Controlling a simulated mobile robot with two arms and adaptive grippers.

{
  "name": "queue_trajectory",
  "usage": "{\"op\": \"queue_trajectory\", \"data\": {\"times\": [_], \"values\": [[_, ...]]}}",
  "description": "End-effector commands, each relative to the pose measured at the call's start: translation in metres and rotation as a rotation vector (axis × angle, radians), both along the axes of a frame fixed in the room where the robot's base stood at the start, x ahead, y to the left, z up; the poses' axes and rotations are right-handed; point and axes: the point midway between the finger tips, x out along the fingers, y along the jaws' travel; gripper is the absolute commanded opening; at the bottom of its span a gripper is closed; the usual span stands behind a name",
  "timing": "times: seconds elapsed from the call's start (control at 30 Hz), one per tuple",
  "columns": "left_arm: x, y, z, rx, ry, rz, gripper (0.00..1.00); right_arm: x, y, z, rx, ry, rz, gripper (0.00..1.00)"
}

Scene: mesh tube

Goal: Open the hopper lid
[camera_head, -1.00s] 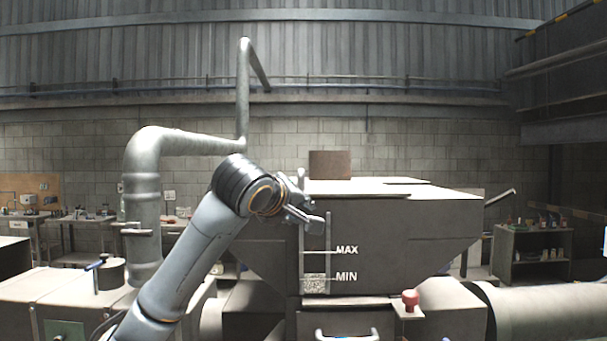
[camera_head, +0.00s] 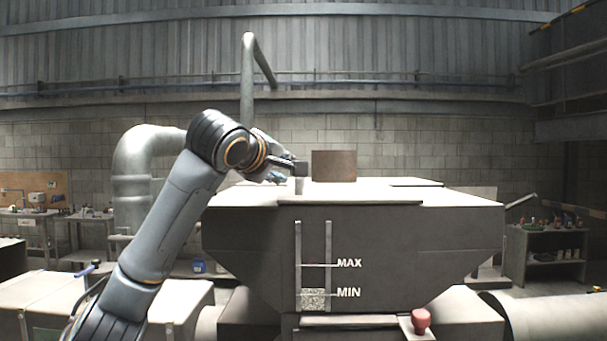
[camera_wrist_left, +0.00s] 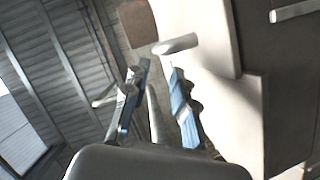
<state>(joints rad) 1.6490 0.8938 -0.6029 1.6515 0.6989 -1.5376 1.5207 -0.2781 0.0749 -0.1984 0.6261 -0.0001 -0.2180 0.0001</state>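The hopper (camera_head: 390,240) is a large grey box with tapering sides, MAX and MIN marks and a level window on its front. Its pale lid (camera_head: 375,196) lies flat and closed on top. A short upright handle (camera_head: 300,171) stands near the lid's left part; a pale bar-like handle also shows in the left wrist view (camera_wrist_left: 175,43). My left gripper (camera_head: 284,174) is over the lid's left part, close to this handle. In the left wrist view its blue-grey fingers (camera_wrist_left: 159,72) are apart, with the handle just beyond the tips. My right gripper is out of view.
A brown block-like part (camera_head: 334,166) stands behind the lid, close to the gripper's right. A red knob (camera_head: 421,320) sits low at the hopper's front. A thick pipe (camera_head: 131,180) rises behind my left arm. The air above the lid is clear.

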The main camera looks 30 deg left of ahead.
Motion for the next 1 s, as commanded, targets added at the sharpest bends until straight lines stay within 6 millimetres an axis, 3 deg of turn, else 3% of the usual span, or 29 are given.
{"op": "queue_trajectory", "data": {"times": [0.3,0.5,0.7,1.0], "values": [[0.065,0.017,-0.01,-0.001,0.006,0.003,0.26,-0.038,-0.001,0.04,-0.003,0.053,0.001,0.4],[0.096,0.023,-0.018,0.001,0.004,0.002,0.26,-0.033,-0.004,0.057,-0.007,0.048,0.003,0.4],[0.109,0.027,-0.024,0.0,0.002,0.001,0.26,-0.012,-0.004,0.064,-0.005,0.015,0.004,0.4],[0.111,0.027,-0.026,0.0,0.0,0.001,0.24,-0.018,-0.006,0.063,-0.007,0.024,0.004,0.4]]}}
